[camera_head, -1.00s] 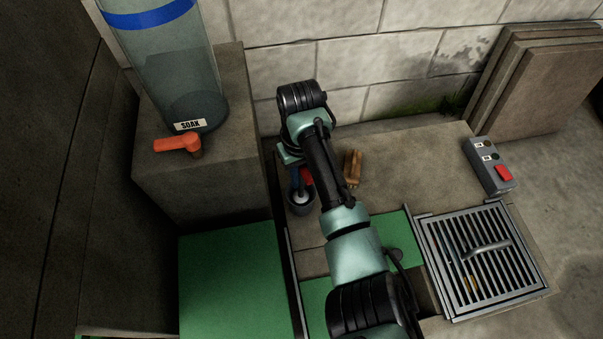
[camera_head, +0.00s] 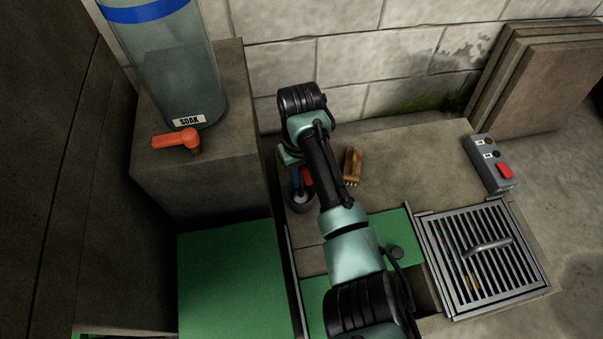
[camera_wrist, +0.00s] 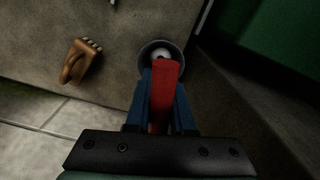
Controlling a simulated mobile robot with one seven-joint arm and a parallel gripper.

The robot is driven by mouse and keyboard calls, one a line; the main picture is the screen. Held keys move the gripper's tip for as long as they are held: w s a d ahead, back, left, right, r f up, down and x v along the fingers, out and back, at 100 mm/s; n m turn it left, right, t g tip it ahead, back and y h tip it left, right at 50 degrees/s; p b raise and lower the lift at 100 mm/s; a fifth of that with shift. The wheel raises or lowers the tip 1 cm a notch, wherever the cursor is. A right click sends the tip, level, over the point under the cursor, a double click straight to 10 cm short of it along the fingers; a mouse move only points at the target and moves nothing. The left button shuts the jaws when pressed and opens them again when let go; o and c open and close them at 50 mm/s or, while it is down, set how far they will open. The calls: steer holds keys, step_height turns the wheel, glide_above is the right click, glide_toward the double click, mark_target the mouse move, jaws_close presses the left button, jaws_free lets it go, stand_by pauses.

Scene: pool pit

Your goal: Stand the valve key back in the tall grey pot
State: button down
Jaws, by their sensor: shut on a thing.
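The valve key (camera_wrist: 166,90) shows as a red bar between the blue fingers of my gripper (camera_wrist: 163,75) in the wrist view. My gripper is shut on it. Beyond the fingertips is the round mouth of the tall grey pot (camera_wrist: 148,48), with a pale round thing inside it. The key's far end lines up with the pot's mouth; I cannot tell how deep it reaches. In the head view the pot (camera_head: 302,207) stands on the stone ledge, below my gripper (camera_head: 299,184), and my arm partly covers both.
A wooden brush (camera_head: 352,167) lies on the ledge right of the pot. Left is a stone block with a clear cylinder (camera_head: 180,75) and orange tap handle (camera_head: 177,139). A grate (camera_head: 482,258) and control box (camera_head: 491,163) are at right. Green panels (camera_head: 235,280) lie in front.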

steer(key=shift+f, duration=0.4)
steer(key=c, duration=0.7)
jaws_free()
step_height(320, 180, up, 8)
steer(key=p, duration=0.9)
